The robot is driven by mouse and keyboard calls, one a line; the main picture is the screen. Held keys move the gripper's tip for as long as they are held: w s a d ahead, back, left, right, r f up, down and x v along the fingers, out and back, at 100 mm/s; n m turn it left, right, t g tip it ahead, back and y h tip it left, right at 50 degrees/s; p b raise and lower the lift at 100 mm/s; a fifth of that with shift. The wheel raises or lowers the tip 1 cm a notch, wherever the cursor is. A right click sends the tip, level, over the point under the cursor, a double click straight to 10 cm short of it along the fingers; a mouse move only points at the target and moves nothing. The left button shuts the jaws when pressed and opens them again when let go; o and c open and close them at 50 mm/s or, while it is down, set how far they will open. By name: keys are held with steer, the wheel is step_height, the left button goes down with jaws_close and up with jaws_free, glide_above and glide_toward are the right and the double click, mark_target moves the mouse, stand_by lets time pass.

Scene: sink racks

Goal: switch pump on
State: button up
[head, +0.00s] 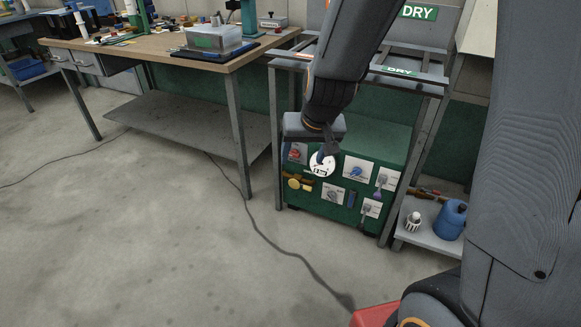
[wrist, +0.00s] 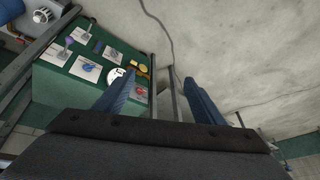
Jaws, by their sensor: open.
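A green control box (head: 385,140) stands under the drying rack, its front panel carrying several controls. In the head view these are a red knob (head: 294,154), a white round gauge (head: 321,167), a blue knob (head: 357,172), a yellow knob (head: 294,184), a grey knob (head: 333,196) and toggle-like switches (head: 382,181) at the right. Labels are too small to read, so I cannot tell which is the pump's. My gripper (head: 328,142) is in front of the panel's top left, near the gauge. In the wrist view my gripper (wrist: 160,88) is open and empty, the panel left of it.
Metal rack legs (head: 278,140) frame the box. A wooden workbench (head: 150,50) stands to the left. A low shelf (head: 425,235) at right holds a blue jug (head: 451,219). A cable (head: 270,240) crosses the clear floor.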

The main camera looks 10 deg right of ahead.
mark_target(293, 156)
steer(key=w+a+f+m+t+h+b, duration=0.15)
steer(key=w+f+t+b, duration=0.25)
steer(key=w+f+b, duration=0.7)
steer(key=w+f+m+t+h+b, duration=0.1)
steer(key=w+f+t+h+b, duration=0.15)
steer(key=w+f+b, duration=0.9)
steer(key=w+d+f+m+t+h+b, duration=0.2)
steer(key=w+f+m+t+h+b, duration=0.15)
steer(key=w+f+h+b, duration=0.55)
steer(key=shift+y, duration=0.8)
steer(key=w+d+b, duration=0.1)
steer(key=w, duration=0.2)
steer(key=w+d+f+b, duration=0.1)
steer(key=w, duration=0.2)
steer(key=w+d+b, duration=0.1)
steer(key=w+d, duration=0.1)
steer(key=w, duration=0.1)
steer(key=shift+d+f+b, duration=0.1)
steer(key=shift+f+b, duration=0.25)
steer(key=shift+b, duration=0.05)
steer(key=c, duration=1.1)
steer(key=shift+o, duration=0.2)
